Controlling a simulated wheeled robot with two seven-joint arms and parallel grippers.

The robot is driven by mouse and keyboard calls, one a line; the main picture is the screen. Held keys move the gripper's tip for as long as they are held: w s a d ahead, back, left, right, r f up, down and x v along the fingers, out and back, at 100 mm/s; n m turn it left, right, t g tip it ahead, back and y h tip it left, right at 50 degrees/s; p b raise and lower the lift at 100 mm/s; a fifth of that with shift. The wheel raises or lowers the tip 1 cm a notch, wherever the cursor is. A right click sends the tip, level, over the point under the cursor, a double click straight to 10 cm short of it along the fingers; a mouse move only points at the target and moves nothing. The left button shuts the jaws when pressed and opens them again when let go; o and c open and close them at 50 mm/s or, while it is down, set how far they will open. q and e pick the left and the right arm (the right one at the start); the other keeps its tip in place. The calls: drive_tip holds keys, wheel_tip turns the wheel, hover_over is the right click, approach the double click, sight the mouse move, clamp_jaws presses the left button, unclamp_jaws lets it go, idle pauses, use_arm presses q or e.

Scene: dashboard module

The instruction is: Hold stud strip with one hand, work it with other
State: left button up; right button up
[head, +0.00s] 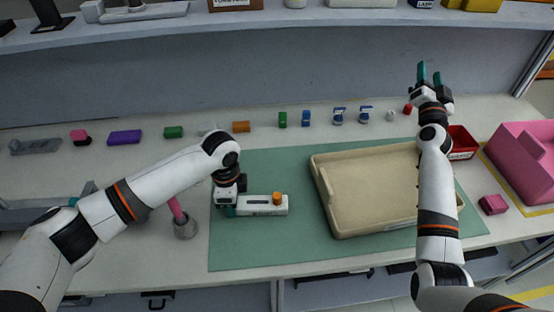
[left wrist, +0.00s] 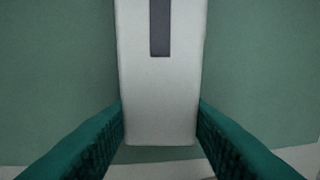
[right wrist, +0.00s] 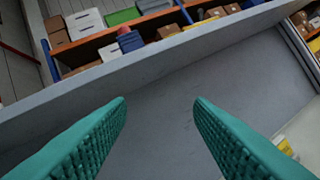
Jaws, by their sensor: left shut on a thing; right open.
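The stud strip (head: 250,206) is a white block with a dark slot and an orange knob (head: 277,198) near its right end. It lies on the green mat (head: 285,255). My left gripper (head: 230,208) is shut on the strip's left end. In the left wrist view the strip (left wrist: 160,100) sits between the two teal fingers, its dark slot running away from them. My right gripper (head: 429,74) is raised at the back right, fingers up, far from the strip. In the right wrist view its teal fingers (right wrist: 160,110) are apart with nothing between them.
A beige tray (head: 325,200) stands right of the strip. A red bin (head: 463,143) and pink bin (head: 510,165) are at the right. A grey cup (head: 185,229) with a pink stick stands left of the mat. Several small coloured items line the back. A shelf (head: 300,20) spans above.

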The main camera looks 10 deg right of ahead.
drive_tip(key=w+a+r+n+g+y, duration=0.1)
drive_tip(key=w+a+n+y, duration=0.25)
drive_tip(key=a+y, duration=0.45)
drive_tip(key=w+a+r+n+g+y, duration=0.15)
drive_tip(key=a+n+y, duration=0.25)
drive_tip(key=a, duration=0.8)
drive_tip(key=s+a+f+n+g+y, duration=0.25)
drive_tip(key=a+n+g+y, duration=0.35)
drive_tip(key=a, duration=0.9)
drive_tip(key=n+g+h, duration=0.4)
drive_tip(key=g+h, duration=0.7)
drive_tip(key=g, duration=0.1)
approach(277, 195)
wheel_tip(277, 195, down, 10)
drive_tip(key=shift+w+a+r, duration=0.1)
drive_tip(key=shift+w+r, duration=0.05)
drive_tip(key=shift+r, duration=0.05)
